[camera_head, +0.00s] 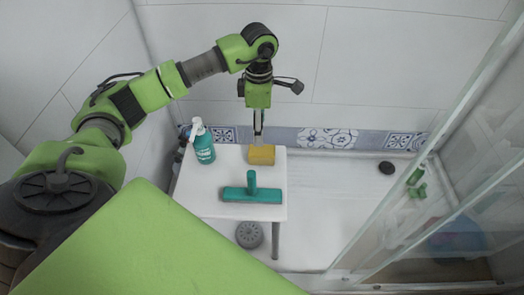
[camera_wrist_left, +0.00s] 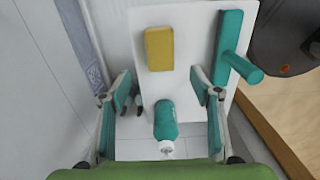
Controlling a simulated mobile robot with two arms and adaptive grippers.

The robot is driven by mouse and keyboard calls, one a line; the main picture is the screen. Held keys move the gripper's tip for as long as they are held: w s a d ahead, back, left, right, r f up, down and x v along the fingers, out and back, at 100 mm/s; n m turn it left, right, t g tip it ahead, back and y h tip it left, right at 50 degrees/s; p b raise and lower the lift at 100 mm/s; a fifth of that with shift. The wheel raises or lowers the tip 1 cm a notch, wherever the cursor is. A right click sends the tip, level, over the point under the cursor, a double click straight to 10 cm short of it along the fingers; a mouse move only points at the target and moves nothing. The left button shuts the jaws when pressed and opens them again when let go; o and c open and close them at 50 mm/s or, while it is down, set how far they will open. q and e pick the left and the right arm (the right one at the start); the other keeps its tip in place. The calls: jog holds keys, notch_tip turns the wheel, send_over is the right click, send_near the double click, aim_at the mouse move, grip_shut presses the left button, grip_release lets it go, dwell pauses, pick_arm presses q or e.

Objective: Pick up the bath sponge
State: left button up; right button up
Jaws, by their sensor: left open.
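The bath sponge is a yellow block (camera_head: 262,155) lying on the white cart top (camera_head: 215,180), near its back edge. It also shows in the left wrist view (camera_wrist_left: 159,48), beyond the fingertips and not between them. My left gripper (camera_head: 258,138) points down just above and behind the sponge in the head view; whether it touches it I cannot tell. In the left wrist view my left gripper (camera_wrist_left: 160,88) has its fingers spread wide with nothing held. My right gripper is not in view.
A teal pump bottle (camera_head: 204,146) stands left of the sponge. A teal squeegee (camera_head: 252,194) lies in front of it. Small dark items (camera_head: 183,138) are by the cart's left back corner. A tiled wall (camera_head: 330,138) is close behind. A glass panel (camera_head: 440,165) stands at right.

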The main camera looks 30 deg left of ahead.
aim_at(262, 149)
pick_arm(q)
notch_tip(262, 149, down, 6)
jog(key=shift+w+d+f+b, duration=0.1)
jog(key=shift+d+f+b, duration=0.1)
jog(key=shift+b, duration=0.25)
notch_tip(262, 149, down, 5)
jog(key=shift+w+d+r+b, duration=0.1)
jog(key=shift+r+b, duration=0.1)
jog(key=shift+b, duration=0.3)
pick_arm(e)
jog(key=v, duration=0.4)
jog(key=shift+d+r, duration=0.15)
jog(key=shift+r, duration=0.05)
pick_arm(q)
jog(key=shift+c, duration=0.5)
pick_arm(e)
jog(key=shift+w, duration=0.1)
pick_arm(q)
jog(key=c, duration=1.1)
